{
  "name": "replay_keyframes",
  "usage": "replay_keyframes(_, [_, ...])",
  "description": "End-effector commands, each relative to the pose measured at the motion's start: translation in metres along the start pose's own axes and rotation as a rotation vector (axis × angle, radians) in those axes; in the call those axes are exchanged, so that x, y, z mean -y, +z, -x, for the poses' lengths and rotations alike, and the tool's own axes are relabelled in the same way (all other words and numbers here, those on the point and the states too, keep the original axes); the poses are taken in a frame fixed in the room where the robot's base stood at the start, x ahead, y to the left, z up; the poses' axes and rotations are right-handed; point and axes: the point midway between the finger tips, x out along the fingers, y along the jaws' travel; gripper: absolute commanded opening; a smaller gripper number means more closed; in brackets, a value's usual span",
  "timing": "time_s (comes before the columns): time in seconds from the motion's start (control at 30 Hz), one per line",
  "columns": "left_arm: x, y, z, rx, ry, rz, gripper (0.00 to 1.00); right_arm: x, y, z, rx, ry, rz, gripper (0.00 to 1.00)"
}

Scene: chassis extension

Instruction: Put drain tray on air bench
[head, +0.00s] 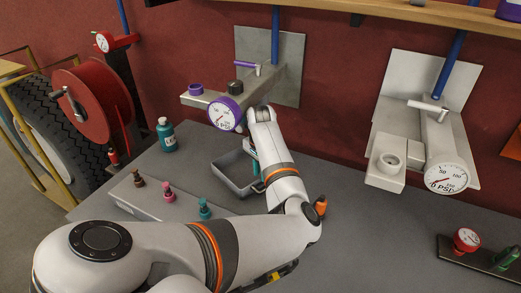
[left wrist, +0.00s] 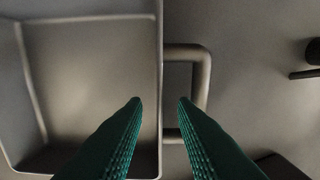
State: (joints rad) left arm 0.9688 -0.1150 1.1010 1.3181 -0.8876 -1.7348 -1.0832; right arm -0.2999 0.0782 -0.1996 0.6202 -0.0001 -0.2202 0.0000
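The drain tray (head: 228,182) is a shallow grey open box and looks empty. It rests on the grey bench top (head: 370,235), left of centre in the head view. In the left wrist view the tray (left wrist: 85,75) fills the left side, with a bar handle (left wrist: 204,75) on its right wall. My left gripper (head: 256,165) is at the tray's right side, partly hidden by my arm. In the left wrist view its green fingertips (left wrist: 160,100) are apart, one over the inside and one over the handle gap. No grip shows. My right gripper is out of view.
Two wall fixtures with gauges (head: 224,113) (head: 446,178) overhang the back. An orange item (head: 321,205) stands by my wrist. Bench room is free at right centre.

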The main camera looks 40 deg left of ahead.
Motion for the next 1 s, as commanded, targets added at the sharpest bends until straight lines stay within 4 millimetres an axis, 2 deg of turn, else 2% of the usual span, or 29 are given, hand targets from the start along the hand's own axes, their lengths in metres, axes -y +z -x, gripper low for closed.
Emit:
replay_keyframes(0.1, [-0.001, 0.001, 0.021, 0.003, 0.002, 0.001, 0.25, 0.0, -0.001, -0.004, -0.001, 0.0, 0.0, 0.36])
replay_keyframes(0.3, [-0.001, 0.0, 0.041, 0.0, 0.001, 0.0, 0.25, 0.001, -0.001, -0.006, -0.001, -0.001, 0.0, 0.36])
replay_keyframes(1.0, [0.0, 0.0, 0.043, -0.001, 0.0, 0.0, 0.25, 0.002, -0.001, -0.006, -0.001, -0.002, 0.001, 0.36])
